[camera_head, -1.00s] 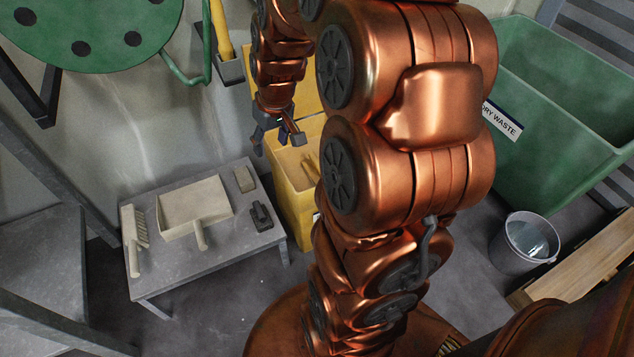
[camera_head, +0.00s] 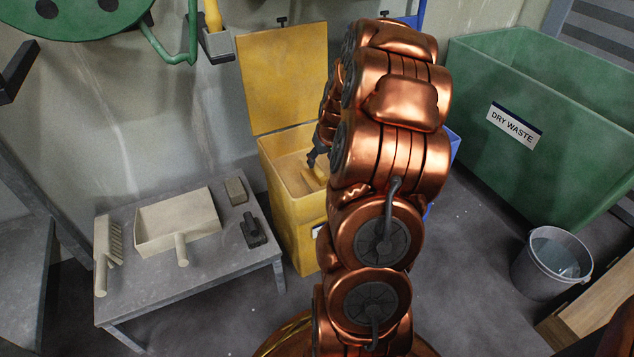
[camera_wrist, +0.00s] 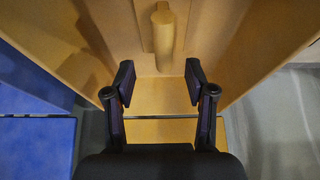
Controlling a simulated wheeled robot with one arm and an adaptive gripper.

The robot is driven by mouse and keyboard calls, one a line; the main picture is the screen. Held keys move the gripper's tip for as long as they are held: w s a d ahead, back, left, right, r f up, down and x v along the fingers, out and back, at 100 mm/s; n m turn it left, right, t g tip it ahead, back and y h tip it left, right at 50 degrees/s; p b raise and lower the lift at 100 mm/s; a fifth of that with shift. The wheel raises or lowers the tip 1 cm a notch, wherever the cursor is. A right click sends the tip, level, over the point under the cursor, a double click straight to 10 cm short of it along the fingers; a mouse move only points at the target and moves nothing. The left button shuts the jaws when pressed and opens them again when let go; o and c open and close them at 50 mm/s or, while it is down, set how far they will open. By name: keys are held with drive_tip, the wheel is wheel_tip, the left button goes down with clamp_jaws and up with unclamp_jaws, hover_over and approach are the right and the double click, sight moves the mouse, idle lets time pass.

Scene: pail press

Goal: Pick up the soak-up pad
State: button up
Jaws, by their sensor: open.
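No thing here is clearly marked as the soak-up pad; the small grey-beige block (camera_head: 235,190) at the back right of the low grey table (camera_head: 200,285) may be it. My gripper (camera_head: 312,160) is over the open yellow bin (camera_head: 300,232), away from that block and largely hidden by my arm. In the wrist view my gripper (camera_wrist: 158,84) is open with nothing between its fingers. A tan handle (camera_wrist: 163,38) on a flat piece lies beyond the fingertips, inside the bin. The block does not show in the wrist view.
The table also holds a brush (camera_head: 103,255), a dustpan (camera_head: 178,222) and a dark small tool (camera_head: 253,230). A blue bin (camera_wrist: 35,140) stands beside the yellow one. A green DRY WASTE bin (camera_head: 550,125) and grey bucket (camera_head: 550,262) are at right.

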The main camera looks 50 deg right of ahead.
sight(318, 167)
drive_tip(key=shift+a+b+x, duration=0.1)
drive_tip(key=shift+b+x, duration=0.75)
drive_tip(key=shift+x, duration=0.75)
drive_tip(key=shift+a+b+x, duration=0.15)
drive_tip(key=shift+b+x, duration=0.65)
drive_tip(key=shift+x, duration=0.75)
drive_tip(key=shift+s, duration=0.1)
drive_tip(key=shift+c, duration=0.4)
clamp_jaws()
